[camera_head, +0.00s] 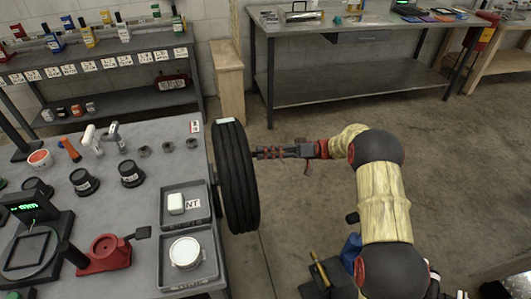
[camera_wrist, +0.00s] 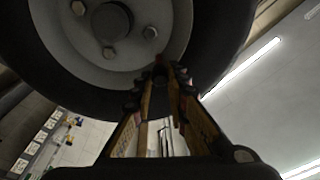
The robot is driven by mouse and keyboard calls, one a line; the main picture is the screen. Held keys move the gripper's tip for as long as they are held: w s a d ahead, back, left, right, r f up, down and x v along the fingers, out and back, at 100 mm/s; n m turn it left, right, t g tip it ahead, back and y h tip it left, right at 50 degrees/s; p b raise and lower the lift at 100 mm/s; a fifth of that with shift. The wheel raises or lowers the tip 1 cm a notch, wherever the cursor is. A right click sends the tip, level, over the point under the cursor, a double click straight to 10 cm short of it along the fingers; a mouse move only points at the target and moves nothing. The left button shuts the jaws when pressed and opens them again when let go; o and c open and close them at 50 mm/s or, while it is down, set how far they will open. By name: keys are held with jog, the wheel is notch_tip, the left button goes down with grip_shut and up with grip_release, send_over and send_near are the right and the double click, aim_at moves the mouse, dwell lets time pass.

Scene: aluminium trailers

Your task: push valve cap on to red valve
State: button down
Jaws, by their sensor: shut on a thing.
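My gripper (camera_head: 264,153) reaches left to the side of an upright black tyre (camera_head: 236,178). In the wrist view its fingertips (camera_wrist: 161,78) are shut on a small dark round piece, which looks like the valve cap (camera_wrist: 160,74). The cap is in front of the wheel's grey rim (camera_wrist: 150,62), below the hub and its bolts. A small reddish bit, perhaps the red valve (camera_wrist: 158,60), shows just above the cap. I cannot tell whether cap and valve touch. The fingers hide part of the cap, and the tyre side facing my gripper is barely seen in the head view.
A grey table (camera_head: 120,215) left of the tyre holds trays, black cups, a red stand and a scale with a green display. A shelf with bottles (camera_head: 95,60) stands behind it, and a metal workbench (camera_head: 350,90) at the back.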

jog(key=shift+s+a, duration=0.1)
jog(key=shift+a, duration=0.3)
jog(key=c, duration=1.8)
grip_release()
jog(key=shift+o, duration=0.7)
jog(key=shift+d, duration=0.1)
jog(key=v, duration=1.1)
jog(key=shift+d, duration=0.4)
